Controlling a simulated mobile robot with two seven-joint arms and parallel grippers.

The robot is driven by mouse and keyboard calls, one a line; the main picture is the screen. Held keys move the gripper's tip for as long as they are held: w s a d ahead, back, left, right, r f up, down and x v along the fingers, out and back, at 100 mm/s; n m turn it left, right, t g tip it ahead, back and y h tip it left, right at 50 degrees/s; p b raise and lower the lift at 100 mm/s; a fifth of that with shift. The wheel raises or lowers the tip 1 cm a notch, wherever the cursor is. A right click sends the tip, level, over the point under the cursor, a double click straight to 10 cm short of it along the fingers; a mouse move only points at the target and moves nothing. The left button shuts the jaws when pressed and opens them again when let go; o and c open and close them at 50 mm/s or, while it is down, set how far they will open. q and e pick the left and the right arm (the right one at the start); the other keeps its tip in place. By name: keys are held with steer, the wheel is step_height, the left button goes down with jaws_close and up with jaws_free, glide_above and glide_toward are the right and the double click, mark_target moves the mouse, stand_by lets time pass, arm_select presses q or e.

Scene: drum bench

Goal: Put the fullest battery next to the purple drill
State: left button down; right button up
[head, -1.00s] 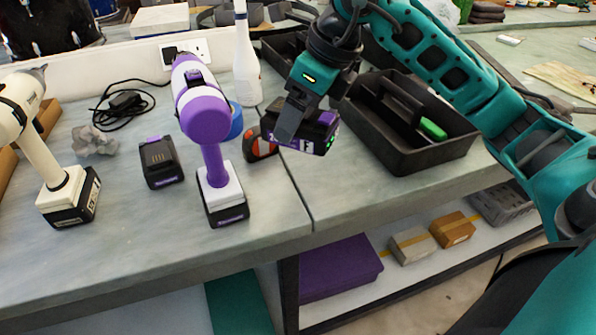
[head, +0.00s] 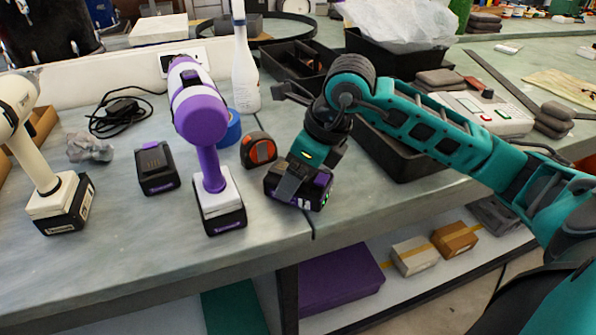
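The purple drill (head: 201,118) stands upright on the bench on its own dark battery base. A dark battery (head: 157,169) lies on the bench to its left. My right gripper (head: 291,183) is shut on another dark battery (head: 311,192) with purple parts and green lights on its side. It holds this battery to the right of the drill, low near the bench's front edge; I cannot tell whether it touches the bench. My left gripper is not in view.
A beige drill (head: 60,195) stands at the far left. A tape measure (head: 259,150), blue tape (head: 229,128) and white bottle (head: 244,65) stand behind the held battery. A black tray (head: 405,160) is to the right, partly behind my arm. Clear bench lies in front of the batteries.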

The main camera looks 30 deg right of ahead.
steer(key=shift+f, duration=0.1)
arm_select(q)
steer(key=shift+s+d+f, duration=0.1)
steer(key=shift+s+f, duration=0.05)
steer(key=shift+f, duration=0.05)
arm_select(e)
steer(key=o, duration=1.3)
steer(key=shift+r, duration=0.3)
arm_select(q)
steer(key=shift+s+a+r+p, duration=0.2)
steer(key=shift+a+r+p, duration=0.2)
steer(key=shift+p, duration=0.45)
arm_select(e)
steer(key=v, duration=1.1)
steer(key=shift+s+d+r, duration=0.1)
steer(key=shift+s+r, duration=0.05)
steer(key=shift+r, duration=0.2)
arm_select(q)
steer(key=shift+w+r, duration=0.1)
arm_select(e)
steer(key=shift+s, duration=0.1)
